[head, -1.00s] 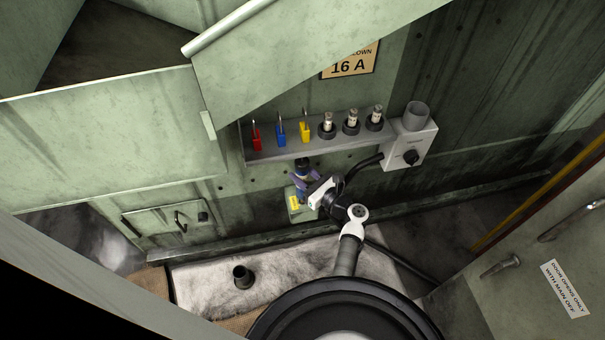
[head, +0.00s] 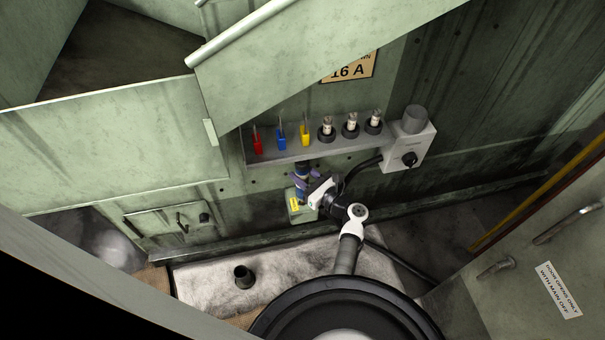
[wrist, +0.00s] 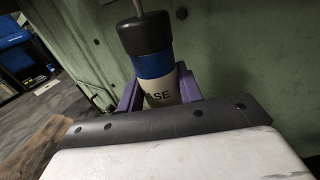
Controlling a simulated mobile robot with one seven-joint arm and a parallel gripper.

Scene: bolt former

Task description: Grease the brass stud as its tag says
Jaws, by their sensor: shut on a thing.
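My gripper (wrist: 158,92) has purple fingers and is shut on a grease container (wrist: 154,64). The container has a dark cap with a thin pale nozzle on top, a blue band and a light body lettered "ASE", with the rest of the word hidden. It stands nearly upright in the wrist view. In the head view my gripper (head: 301,183) is low in front of the green wall, below the shelf. Behind it is a small green box with a yellow label (head: 294,204), too small to read. I cannot make out the brass stud or its tag.
A grey shelf (head: 275,156) holds red, blue and yellow tagged items and several fuse-like cylinders in dark holders. A grey switch box (head: 397,156) is at its right end. A sloping green panel (head: 300,60) hangs above. A short dark cup (head: 243,276) stands on the pale floor sheet.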

